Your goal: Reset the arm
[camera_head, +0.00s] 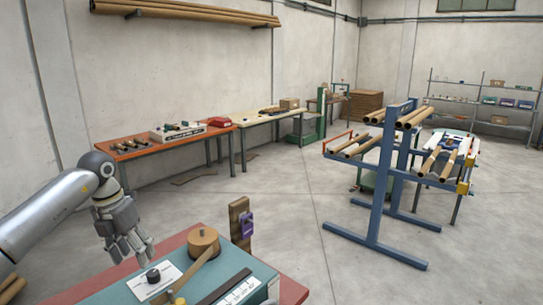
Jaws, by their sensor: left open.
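My left arm (50,212) comes in from the left. Its gripper (134,256) points down over the far left part of a teal-topped machine (122,292), above and a little behind a black knob on a white plate (152,277). The gripper is open with nothing between its fingers. On the machine, a round wooden hub (203,240) carries a wooden arm (188,274) that runs toward the lower left. A yellow knob (180,301) shows at the bottom edge. My right gripper is not in view.
A wooden post with a purple piece (246,222) stands behind the machine. A blue rack (378,200) holds cardboard tubes at the right. An orange bench (132,150) and a pale bench (258,117) line the back wall. The grey floor between is mostly clear.

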